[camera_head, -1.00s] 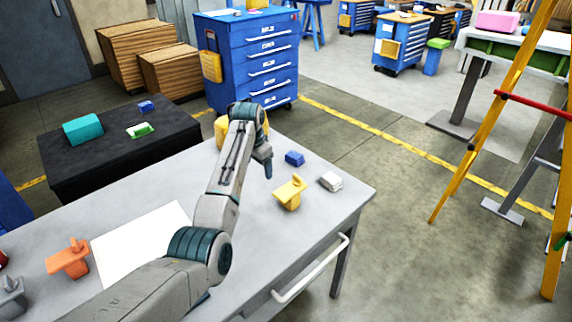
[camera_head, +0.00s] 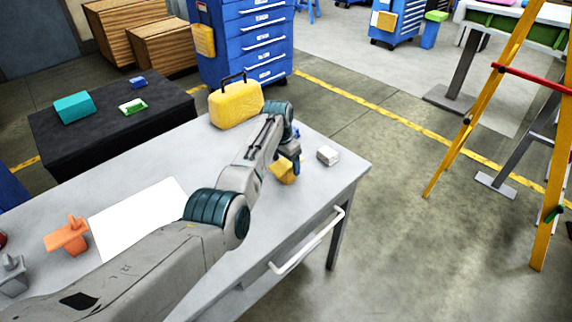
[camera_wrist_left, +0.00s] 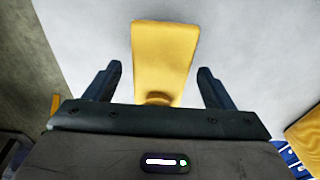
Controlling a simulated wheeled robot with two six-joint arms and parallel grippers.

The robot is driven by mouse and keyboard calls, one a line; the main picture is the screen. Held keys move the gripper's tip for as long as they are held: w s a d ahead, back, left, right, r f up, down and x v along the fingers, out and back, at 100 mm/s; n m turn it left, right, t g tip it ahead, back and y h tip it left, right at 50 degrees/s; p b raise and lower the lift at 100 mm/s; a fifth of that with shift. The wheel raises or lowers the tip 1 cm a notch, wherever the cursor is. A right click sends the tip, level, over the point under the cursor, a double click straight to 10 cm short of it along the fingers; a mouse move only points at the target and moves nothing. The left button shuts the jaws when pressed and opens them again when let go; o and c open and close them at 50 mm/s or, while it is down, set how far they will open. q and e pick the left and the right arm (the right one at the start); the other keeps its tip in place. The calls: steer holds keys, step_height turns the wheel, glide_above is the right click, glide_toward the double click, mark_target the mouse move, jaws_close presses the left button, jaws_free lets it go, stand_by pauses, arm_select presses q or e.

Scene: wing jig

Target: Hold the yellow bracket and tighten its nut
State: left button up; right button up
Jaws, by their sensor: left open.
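The yellow bracket (camera_head: 283,172) lies on the grey workbench near its right end, partly hidden behind my left arm in the head view. In the left wrist view the bracket (camera_wrist_left: 162,60) shows as a yellow plate between and beyond the two fingers. My left gripper (camera_wrist_left: 160,82) is open, with a finger on each side of the bracket and a gap on both sides. In the head view my left gripper (camera_head: 294,165) is over the bracket. I cannot make out the nut. My right gripper is not in view.
The workbench (camera_head: 130,170) also holds a yellow case (camera_head: 236,103), a small white block (camera_head: 328,155), a white sheet (camera_head: 135,215), an orange bracket (camera_head: 68,236) and a grey bracket (camera_head: 12,276). A yellow ladder (camera_head: 480,90) stands on the floor at right.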

arm_select(q)
steer(key=shift+w+f, duration=0.1)
steer(key=shift+f, duration=0.85)
steer(key=shift+c, duration=0.3)
